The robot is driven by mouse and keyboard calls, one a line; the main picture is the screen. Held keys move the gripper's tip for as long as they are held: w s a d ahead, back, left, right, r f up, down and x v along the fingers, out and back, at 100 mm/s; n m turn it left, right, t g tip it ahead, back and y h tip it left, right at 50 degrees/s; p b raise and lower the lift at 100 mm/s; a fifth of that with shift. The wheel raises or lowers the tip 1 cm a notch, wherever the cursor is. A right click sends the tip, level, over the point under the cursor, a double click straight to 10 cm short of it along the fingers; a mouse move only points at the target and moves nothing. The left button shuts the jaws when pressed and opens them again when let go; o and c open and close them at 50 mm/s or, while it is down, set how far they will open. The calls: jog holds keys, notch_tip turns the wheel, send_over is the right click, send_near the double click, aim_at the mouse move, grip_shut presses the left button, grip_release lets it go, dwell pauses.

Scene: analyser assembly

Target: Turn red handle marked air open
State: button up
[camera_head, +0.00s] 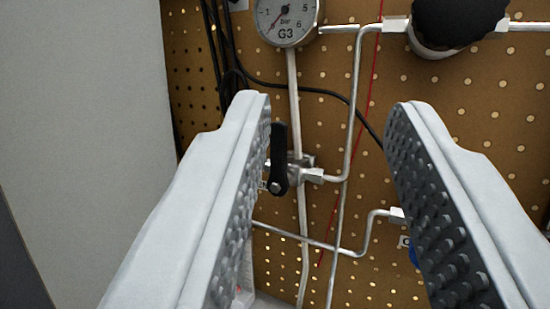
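My gripper (328,112) is open and empty, its two grey fingers with studded dark pads reaching toward a perforated brown panel. A black lever handle (279,150) stands upright on a metal valve (297,168), just right of the left fingertip. The left finger is close in front of it; I cannot tell whether they touch. I see no red handle and no readable "air" label. A tiny red spot shows low beside the left finger, too small to identify.
A round gauge (287,20) marked G3 is above the valve, with a black knob (457,20) at upper right. Metal pipes, black cables and a thin red line (366,105) cross the panel (340,70). A blue part (413,256) is partly hidden by the right finger. A pale wall (85,130) fills the left.

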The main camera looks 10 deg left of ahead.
dwell(0.6)
jog(key=s+d+r+n+h, duration=0.15)
jog(key=s+d, duration=0.25)
jog(key=d, duration=0.5)
jog(key=s+d+r+h, duration=0.2)
jog(key=s+d, duration=0.1)
jog(key=d, duration=0.7)
jog(key=s+d+r+n+h, duration=0.1)
jog(key=s+d, duration=0.3)
jog(key=d, duration=0.5)
jog(key=x, duration=1.7)
jog(key=shift+w+f, duration=0.15)
jog(key=shift+w, duration=0.25)
jog(key=shift+d, duration=0.1)
grip_shut()
